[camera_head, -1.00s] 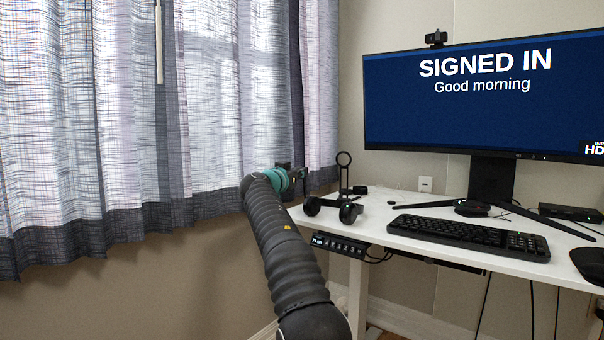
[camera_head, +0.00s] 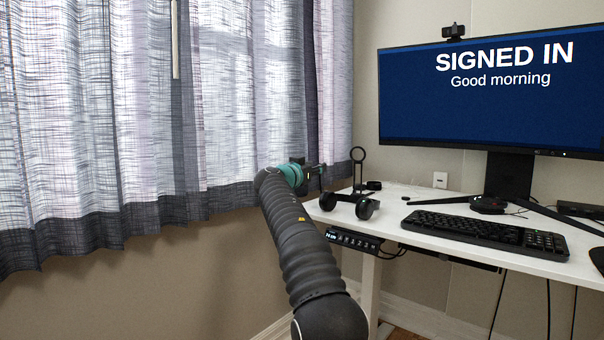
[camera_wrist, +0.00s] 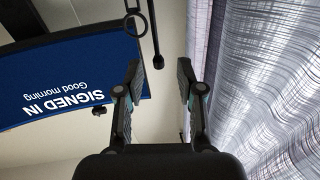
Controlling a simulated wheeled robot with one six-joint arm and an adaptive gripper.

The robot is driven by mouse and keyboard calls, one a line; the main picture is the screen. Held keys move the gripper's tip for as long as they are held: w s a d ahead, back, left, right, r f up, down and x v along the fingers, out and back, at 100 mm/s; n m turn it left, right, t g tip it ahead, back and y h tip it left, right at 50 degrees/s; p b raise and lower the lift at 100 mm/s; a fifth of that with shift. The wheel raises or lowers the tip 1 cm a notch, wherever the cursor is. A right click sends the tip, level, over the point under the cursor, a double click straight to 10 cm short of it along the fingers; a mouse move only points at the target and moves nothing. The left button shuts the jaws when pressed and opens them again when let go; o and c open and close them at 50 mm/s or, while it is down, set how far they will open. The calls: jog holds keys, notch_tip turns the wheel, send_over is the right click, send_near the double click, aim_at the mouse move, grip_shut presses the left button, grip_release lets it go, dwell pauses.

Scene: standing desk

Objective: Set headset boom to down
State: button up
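The black headset (camera_head: 350,205) sits at the left end of the white desk, with its round earcups low. A thin upright with a ring on top (camera_head: 358,155) rises at it. In the wrist view a ring (camera_wrist: 137,24) and a thin dark rod with a thicker tip (camera_wrist: 158,62), seemingly the boom, show beyond the fingers. The rod's tip lies between the finger lines in the picture. My gripper (camera_wrist: 158,68) is open and empty. In the head view my gripper (camera_head: 314,173) is left of the headset, near the curtain, apparently not touching it.
A curtain (camera_head: 150,120) hangs close on the left. A small dark round thing (camera_head: 374,185) lies behind the headset.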

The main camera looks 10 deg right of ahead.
jog(key=v, duration=1.1)
jog(key=shift+s, duration=0.15)
